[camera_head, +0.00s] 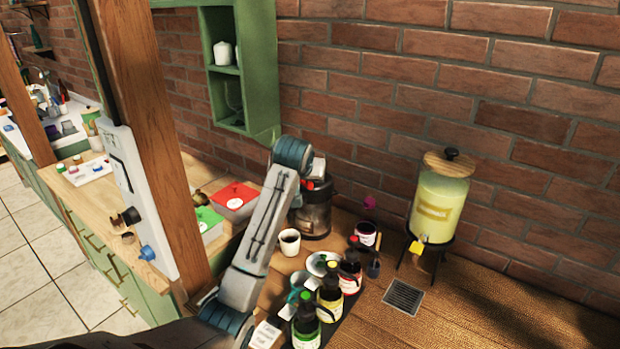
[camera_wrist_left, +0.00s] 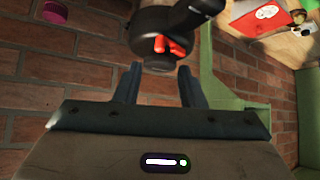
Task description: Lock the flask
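The flask (camera_head: 314,217) is a dark round vessel with a black lid, standing against the brick wall behind the cups. A red latch (camera_head: 306,185) shows at its top. In the left wrist view the flask (camera_wrist_left: 153,22) is at the top centre, with its red latch (camera_wrist_left: 171,45) just beyond the fingertips. My left gripper (camera_wrist_left: 158,72) is open, its two fingers apart with nothing between them, pointing at the flask. In the head view my left arm covers part of the flask and the fingers are hard to make out. My right gripper is not in view.
A coffee cup (camera_head: 290,242), several pump bottles (camera_head: 330,292) and a dark red jar (camera_head: 366,234) crowd the table in front of the flask. A lemonade dispenser (camera_head: 438,205) stands right. A red-lidded box (camera_head: 236,197) is left. A wooden post (camera_head: 150,120) stands left of my arm.

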